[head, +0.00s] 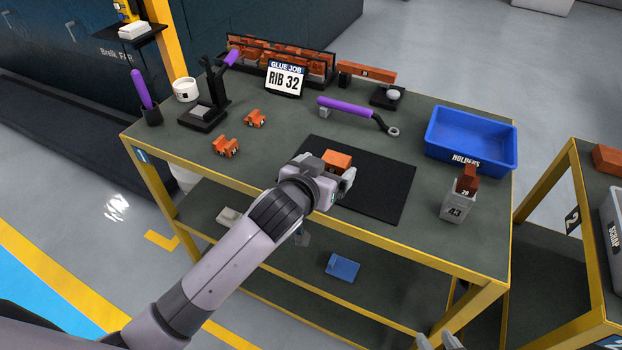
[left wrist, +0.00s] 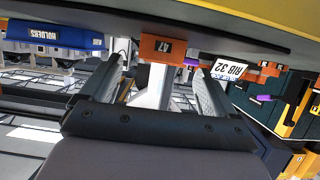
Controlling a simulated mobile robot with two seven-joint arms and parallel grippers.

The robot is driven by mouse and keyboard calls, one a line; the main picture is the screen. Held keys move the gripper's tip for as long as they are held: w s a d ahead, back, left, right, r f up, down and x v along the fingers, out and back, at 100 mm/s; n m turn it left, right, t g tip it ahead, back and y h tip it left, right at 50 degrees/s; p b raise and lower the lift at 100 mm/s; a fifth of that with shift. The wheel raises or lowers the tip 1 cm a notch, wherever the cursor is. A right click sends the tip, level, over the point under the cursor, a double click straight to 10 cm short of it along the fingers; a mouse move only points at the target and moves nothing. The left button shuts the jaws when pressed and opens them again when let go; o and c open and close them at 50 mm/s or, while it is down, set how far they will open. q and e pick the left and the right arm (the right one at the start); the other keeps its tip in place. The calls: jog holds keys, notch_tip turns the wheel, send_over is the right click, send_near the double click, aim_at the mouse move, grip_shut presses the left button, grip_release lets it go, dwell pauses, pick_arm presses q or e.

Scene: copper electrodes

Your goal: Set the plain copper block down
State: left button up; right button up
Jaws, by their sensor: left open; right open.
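A plain copper block (head: 337,160) sits on the black mat (head: 385,185) on the bench. In the left wrist view the block (left wrist: 157,48) carries a small label reading 47 and appears to touch the mat's dark surface. A pale grey piece (left wrist: 154,90) shows between the fingers behind it; I cannot tell whether it is joined to the block. My left gripper (head: 327,180) is open over the mat, right by the block, and partly hides it. Its fingers (left wrist: 155,85) stand apart either side of the grey piece. My right gripper (head: 437,343) is open and empty at the bottom edge, only partly in view.
A grey holder marked 43 (head: 457,205) with a copper piece stands right of the mat. A blue bin (head: 470,138) is behind it. Two notched copper pieces (head: 226,147) lie to the left. A purple-handled tool (head: 350,108) lies behind the mat, near the RIB 32 sign (head: 286,80).

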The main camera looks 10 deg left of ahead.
pick_arm(q)
jog(key=v, duration=0.8)
jog(key=s+a+f+g+y, duration=0.1)
jog(key=s+a+f, duration=0.6)
jog(key=f, duration=0.3)
jog(key=s+a+f+n+g+y, duration=0.1)
jog(key=s+a+f, duration=0.6)
jog(key=s+f, duration=0.3)
jog(key=shift+s+f, duration=0.25)
jog(key=shift+f, duration=0.15)
